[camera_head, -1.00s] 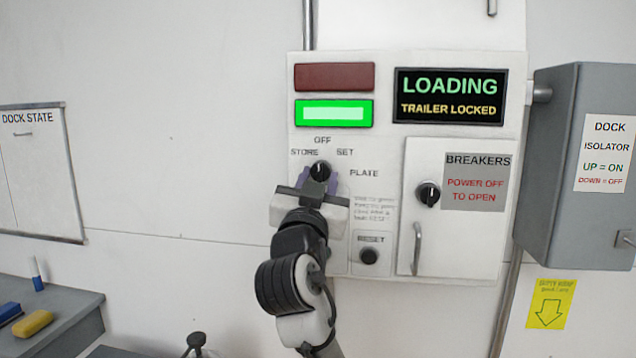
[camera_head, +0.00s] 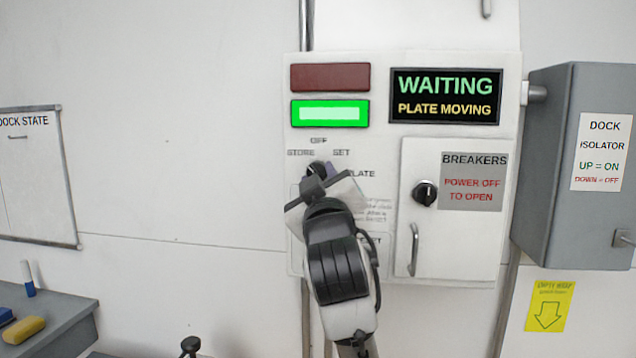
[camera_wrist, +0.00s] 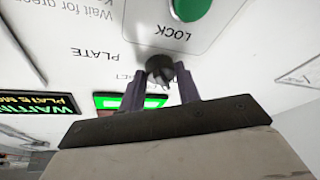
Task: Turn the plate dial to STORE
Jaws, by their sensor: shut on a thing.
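The plate dial (camera_head: 317,169) is a black knob on the white control panel, with OFF above it, STORE at its upper left and SET at its upper right. My gripper (camera_head: 322,180) is shut on the dial and tilted, covering much of it and part of the PLATE label. In the wrist view the dial (camera_wrist: 160,70) sits between the two purple fingers of my gripper (camera_wrist: 161,85). The pointer's exact setting is hard to read behind the fingers. The display (camera_head: 445,96) reads WAITING, PLATE MOVING.
A green lamp (camera_head: 330,113) is lit below a dark red one (camera_head: 331,77). To the right are the breakers door (camera_head: 420,240) with its knob and handle, and the grey dock isolator box (camera_head: 560,170). A grey bench (camera_head: 65,310) is at lower left.

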